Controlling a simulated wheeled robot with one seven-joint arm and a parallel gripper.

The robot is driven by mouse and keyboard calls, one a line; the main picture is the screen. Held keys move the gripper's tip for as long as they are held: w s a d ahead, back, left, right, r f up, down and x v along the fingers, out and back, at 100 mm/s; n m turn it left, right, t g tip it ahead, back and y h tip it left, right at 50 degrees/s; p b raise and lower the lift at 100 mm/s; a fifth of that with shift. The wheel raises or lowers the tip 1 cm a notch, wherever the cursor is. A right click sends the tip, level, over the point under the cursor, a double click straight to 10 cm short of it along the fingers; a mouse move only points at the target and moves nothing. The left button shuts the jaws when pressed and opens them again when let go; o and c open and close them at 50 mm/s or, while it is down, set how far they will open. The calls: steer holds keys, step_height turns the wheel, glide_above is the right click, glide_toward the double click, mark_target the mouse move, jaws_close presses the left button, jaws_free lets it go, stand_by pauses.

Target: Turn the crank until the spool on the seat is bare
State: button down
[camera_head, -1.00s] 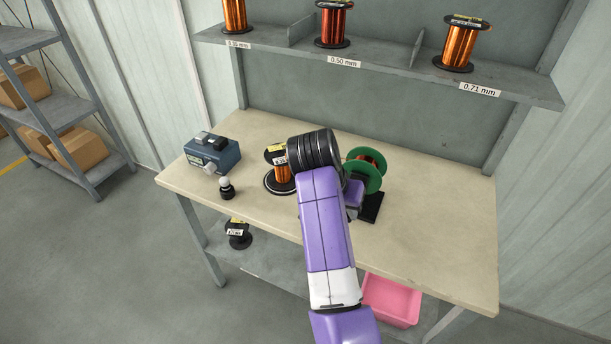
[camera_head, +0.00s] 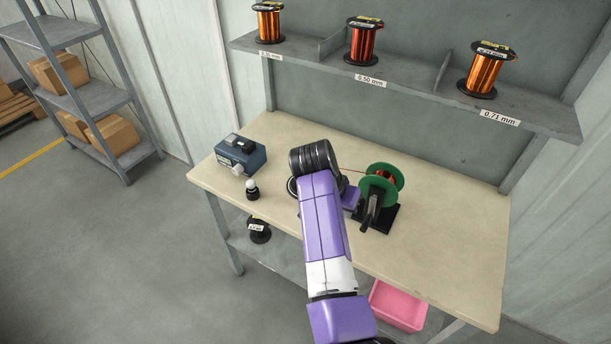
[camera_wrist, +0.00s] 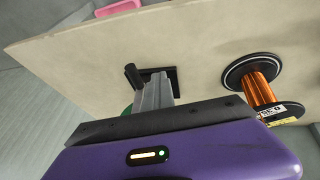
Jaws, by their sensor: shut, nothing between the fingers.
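The spool on the seat (camera_wrist: 262,90) shows in the wrist view. It is upright, with copper wire still on its core. In the head view my arm hides it; only a bit of the seat's dark rim (camera_head: 292,187) shows. The winder's green-flanged reel (camera_head: 381,184) carries copper wire, and a thin wire runs to it from the left. The winder's black crank (camera_head: 371,208) is at its front; its handle (camera_wrist: 133,76) also shows in the wrist view. My gripper (camera_wrist: 157,78) is shut and empty, close beside the crank handle. I cannot tell whether they touch.
A shelf (camera_head: 400,88) with three copper spools is behind. A dark spool (camera_head: 259,230) and a pink bin (camera_head: 398,305) sit below. The table's right side is clear.

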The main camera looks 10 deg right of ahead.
steer(key=s+d+r+p, duration=0.3)
steer(key=r+p, duration=0.5)
steer(key=r, duration=0.2)
steer(key=shift+d, duration=0.4)
steer(key=c, duration=2.2)
jaws_free()
steer(key=shift+w, duration=0.1)
steer(key=c, duration=1.7)
jaws_free()
